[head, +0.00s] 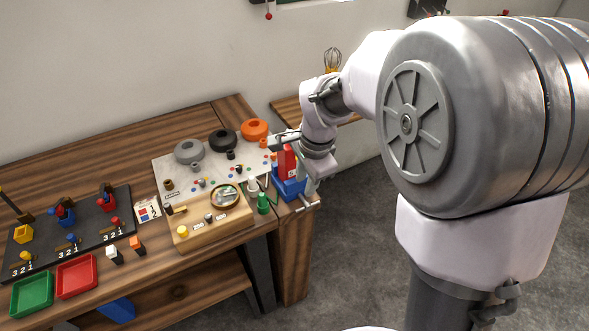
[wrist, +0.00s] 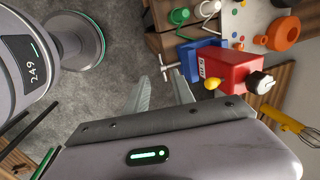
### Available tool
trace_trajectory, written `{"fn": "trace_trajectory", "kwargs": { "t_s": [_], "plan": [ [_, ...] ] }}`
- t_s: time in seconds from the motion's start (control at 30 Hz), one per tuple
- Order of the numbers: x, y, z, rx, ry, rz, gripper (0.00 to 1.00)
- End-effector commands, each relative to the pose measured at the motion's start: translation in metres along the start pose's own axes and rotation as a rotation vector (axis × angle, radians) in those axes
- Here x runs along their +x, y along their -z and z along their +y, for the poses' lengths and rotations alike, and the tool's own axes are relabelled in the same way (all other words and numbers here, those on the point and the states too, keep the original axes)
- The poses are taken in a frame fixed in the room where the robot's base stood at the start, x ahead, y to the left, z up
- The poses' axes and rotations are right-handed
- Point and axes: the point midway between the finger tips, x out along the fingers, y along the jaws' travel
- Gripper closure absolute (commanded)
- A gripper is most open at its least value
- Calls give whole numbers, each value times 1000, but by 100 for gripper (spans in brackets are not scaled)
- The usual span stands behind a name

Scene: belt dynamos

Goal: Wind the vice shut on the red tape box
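The blue vice (head: 289,188) sits at the right front corner of the workbench. The red tape box (head: 286,160) stands upright in it; whether both jaws touch the box is hidden. In the wrist view the red tape box (wrist: 236,68) shows a white label, beside the blue vice body (wrist: 195,58). The vice's silver T-bar handle (wrist: 165,68) sticks out from the vice toward my gripper. My gripper (wrist: 161,92) is open and empty, its two fingers apart. The handle appears just beyond and between the fingertips; I see no contact.
A wooden board with a round dial (head: 226,195) and a green bottle-like piece (head: 263,203) stand left of the vice. A pale panel with an orange ring (head: 255,128) lies behind. Red (head: 77,275) and green (head: 32,295) trays are at far left. Floor right of the bench is free.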

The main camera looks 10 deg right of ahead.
Motion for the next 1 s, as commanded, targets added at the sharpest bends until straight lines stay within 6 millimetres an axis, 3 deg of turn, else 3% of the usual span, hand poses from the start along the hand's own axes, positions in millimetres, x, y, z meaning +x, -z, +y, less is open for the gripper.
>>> {"fn": "trace_trajectory", "kwargs": {
  "t_s": [0.03, 0.1, 0.4, 0.6, 0.9, 1.0],
  "plan": [
    [22, 0, 3, -1, -6, -1, 70],
    [44, 0, 3, -2, -5, -1, 70],
    [117, 0, 2, -3, -2, 0, 70],
    [137, 0, 1, -3, -1, 0, 70],
    [139, 0, 1, -3, 0, 0, 70],
    [139, 0, 1, -3, 0, 0, 88]
  ]
}}
